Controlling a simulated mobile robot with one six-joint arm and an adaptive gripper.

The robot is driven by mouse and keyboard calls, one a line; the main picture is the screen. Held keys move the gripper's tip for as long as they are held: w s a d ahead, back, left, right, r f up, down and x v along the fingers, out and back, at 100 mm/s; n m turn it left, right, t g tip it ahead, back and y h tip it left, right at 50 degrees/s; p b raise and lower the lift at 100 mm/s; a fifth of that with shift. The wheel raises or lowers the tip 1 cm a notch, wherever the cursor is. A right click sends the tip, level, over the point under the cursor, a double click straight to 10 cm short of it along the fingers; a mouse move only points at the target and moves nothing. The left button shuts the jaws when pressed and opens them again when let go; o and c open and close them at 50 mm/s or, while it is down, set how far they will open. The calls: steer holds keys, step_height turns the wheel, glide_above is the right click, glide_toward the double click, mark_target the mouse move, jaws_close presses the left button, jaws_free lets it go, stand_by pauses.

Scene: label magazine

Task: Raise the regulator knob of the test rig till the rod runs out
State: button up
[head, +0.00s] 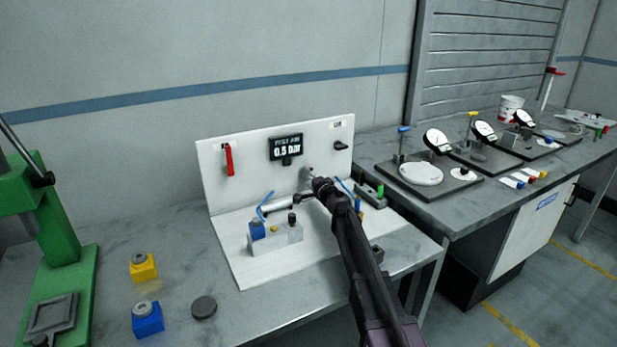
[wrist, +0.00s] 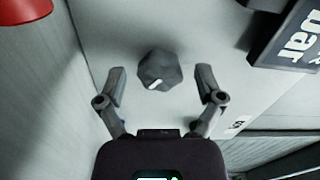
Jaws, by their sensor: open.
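The test rig (head: 222,178) has a white upright panel and base. Its display (head: 286,147) reads 0.5 bar; part of it shows in the wrist view (wrist: 288,38). The dark regulator knob (head: 287,161) sits on the panel just below the display. In the wrist view the knob (wrist: 159,67) is faceted, with a white mark. My gripper (head: 303,185) is open in front of the panel; in the wrist view its fingers (wrist: 160,78) stand apart on either side of the knob, with visible gaps. A silvery cylinder (head: 277,204) lies below; I cannot make out its rod.
A red handle (head: 229,160) hangs on the panel's left, a black lever (head: 341,146) on its right. A clear block (head: 288,236) with blue tubing stands on the base. Yellow (head: 143,268) and blue (head: 147,320) blocks and a dark disc (head: 203,307) lie on the bench.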

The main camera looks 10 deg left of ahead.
steer(key=v, duration=1.1)
steer(key=shift+d, duration=0.1)
stand_by(1.7)
